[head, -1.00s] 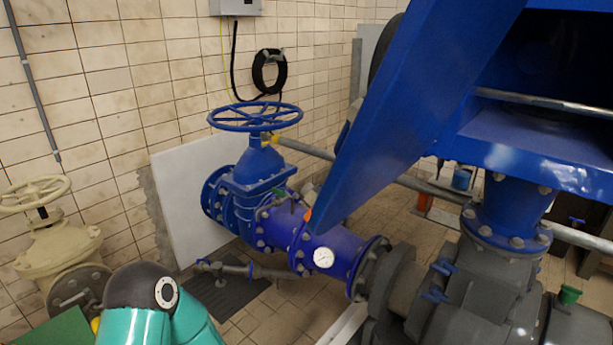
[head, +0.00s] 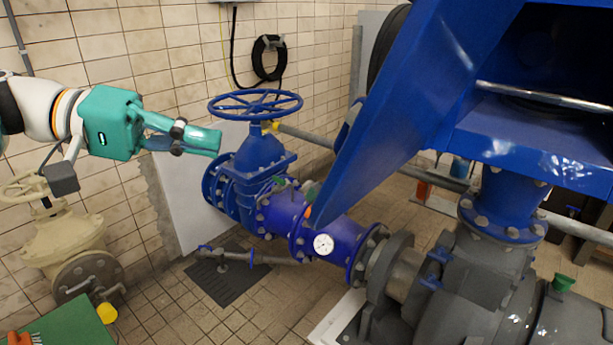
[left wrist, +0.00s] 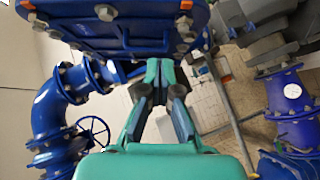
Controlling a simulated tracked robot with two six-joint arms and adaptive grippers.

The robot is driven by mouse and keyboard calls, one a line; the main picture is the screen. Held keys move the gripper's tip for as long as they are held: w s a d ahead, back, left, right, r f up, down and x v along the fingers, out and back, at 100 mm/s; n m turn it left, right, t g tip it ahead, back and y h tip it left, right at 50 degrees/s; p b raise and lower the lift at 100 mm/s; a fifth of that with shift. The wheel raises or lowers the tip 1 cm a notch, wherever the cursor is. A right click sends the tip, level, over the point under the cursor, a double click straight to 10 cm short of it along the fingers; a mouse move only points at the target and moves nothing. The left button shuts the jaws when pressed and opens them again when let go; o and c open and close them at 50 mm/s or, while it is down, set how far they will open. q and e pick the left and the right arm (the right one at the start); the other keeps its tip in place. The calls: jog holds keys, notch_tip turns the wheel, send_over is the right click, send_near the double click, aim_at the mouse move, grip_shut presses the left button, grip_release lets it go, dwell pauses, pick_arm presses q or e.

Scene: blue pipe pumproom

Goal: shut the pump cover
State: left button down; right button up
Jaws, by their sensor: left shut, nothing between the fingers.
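The pump cover looks to be the large blue slanted panel (head: 400,110) in the head view. It stands open at the left of a blue housing (head: 535,155), whose dark inside shows at the upper right. A metal bar (head: 550,104) crosses that opening. My teal left gripper (head: 217,141) is at the left of the head view, its fingers shut and empty, pointing right. It is apart from the cover, with the valve handwheel between them in the picture. In the left wrist view the closed fingers (left wrist: 160,72) point at bolted blue metal; I cannot tell which part that is.
A blue handwheel (head: 255,104) tops the valve on the blue pipe (head: 285,220), which has a white gauge (head: 323,244). A cream valve (head: 65,245) stands lower left. The grey pump body (head: 450,290) is lower right. Tiled floor (head: 260,310) is open at bottom centre.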

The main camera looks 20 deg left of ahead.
pick_arm(q)
jog(key=s+d+f+p+x, duration=0.1)
jog(key=s+x, duration=0.1)
jog(key=x, duration=1)
jog(key=shift+p, duration=0.4)
jog(key=shift+s+d, duration=0.1)
jog(key=shift+s, duration=0.1)
